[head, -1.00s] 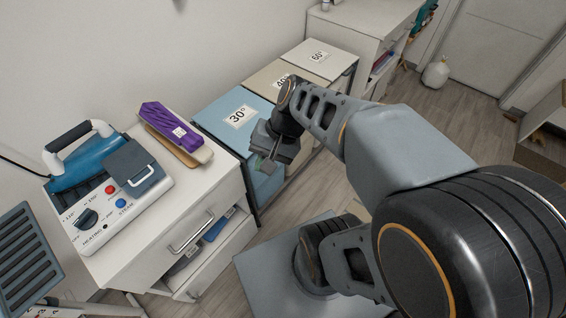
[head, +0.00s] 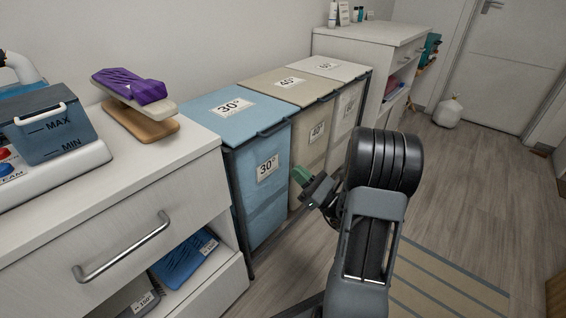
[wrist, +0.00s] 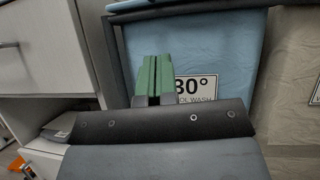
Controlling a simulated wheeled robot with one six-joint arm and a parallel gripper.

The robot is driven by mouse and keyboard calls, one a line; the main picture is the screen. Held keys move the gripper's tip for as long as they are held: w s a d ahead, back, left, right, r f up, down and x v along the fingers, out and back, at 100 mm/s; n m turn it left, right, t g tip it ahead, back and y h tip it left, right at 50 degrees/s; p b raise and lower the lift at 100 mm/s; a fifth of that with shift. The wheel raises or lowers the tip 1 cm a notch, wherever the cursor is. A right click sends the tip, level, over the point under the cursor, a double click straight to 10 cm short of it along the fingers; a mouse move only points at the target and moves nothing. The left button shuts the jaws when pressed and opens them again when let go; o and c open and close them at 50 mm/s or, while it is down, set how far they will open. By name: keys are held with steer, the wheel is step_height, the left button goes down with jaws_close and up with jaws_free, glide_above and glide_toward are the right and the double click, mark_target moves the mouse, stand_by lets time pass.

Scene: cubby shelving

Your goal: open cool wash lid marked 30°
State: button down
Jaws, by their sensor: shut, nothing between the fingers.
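The blue 30° lid (head: 236,113) lies closed on the blue bin (head: 262,190) at the left end of a row of hampers in the head view. The bin's front label reads 30°. In the wrist view the blue bin front (wrist: 215,60) fills the middle, with its 30° cool wash label (wrist: 196,88) partly hidden by my fingers. My gripper (head: 300,174) is shut and empty, with green fingertips, in front of the bins and below the lid's front edge. In the wrist view my gripper (wrist: 153,75) points at the bin front; I cannot tell whether it touches.
A beige 40° lid (head: 289,85) and a white 60° lid (head: 327,68) follow to the right. A white cabinet (head: 120,215) with a metal handle stands close on the left. A purple-topped board (head: 132,88) lies on it. The floor (head: 465,170) at right is open.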

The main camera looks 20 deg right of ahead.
step_height(320, 180, down, 2)
steer(key=d+f+m+t+h, duration=0.1)
steer(key=d+m+t+h, duration=0.1)
steer(key=p, duration=0.5)
glide_toward(270, 125)
steer(key=w+a+f, duration=0.1)
steer(key=w, duration=0.2)
steer(key=shift+w+a+r, duration=0.1)
steer(key=shift+a+r, duration=0.05)
steer(key=shift+r, duration=0.7)
steer(key=shift+a+r, duration=0.15)
steer(key=shift+r, duration=0.7)
